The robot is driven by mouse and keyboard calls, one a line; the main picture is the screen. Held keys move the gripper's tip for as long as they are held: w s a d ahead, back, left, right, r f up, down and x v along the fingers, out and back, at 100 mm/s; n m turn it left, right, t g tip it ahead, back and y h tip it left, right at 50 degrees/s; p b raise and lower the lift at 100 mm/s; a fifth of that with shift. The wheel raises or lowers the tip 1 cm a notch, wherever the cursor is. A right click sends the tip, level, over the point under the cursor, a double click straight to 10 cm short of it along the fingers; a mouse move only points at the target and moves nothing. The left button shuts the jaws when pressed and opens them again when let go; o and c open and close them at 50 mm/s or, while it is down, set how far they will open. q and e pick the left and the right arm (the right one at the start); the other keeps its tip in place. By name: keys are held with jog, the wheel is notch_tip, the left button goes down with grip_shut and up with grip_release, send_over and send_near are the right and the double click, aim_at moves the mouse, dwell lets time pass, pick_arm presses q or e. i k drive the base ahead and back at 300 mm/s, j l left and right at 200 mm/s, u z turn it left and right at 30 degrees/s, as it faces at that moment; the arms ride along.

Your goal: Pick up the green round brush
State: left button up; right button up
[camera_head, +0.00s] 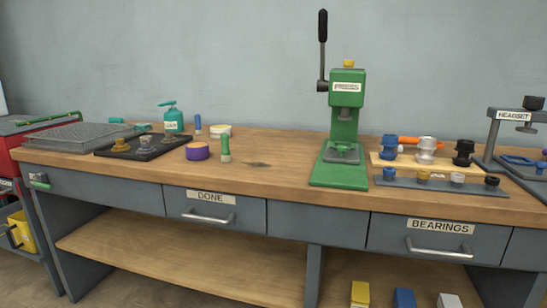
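A small upright green round brush (225,146), as far as I can make out, stands on the wooden workbench (270,180), left of the bench's middle. It has a green body with a paler part and is small in this view. A similar blue upright item (198,125) stands behind it to the left. A purple round tub (197,152) is close on its left, and a pale round tin (220,131) is behind it. Neither of my grippers shows in the head view.
A green press (342,130) with a tall black lever stands right of the brush. A black tray (145,147) with small parts and a teal bottle (171,117) are to the left. Bearing trays (440,183) lie at right.

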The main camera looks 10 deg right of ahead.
aim_at(226, 157)
jog(key=i+u, duration=0.15)
jog(key=u, duration=0.2)
jog(key=i+u, duration=0.15)
jog(key=u, duration=0.2)
jog(key=i+l+u, duration=0.1)
jog(key=u, duration=0.2)
jog(key=i+l, duration=0.05)
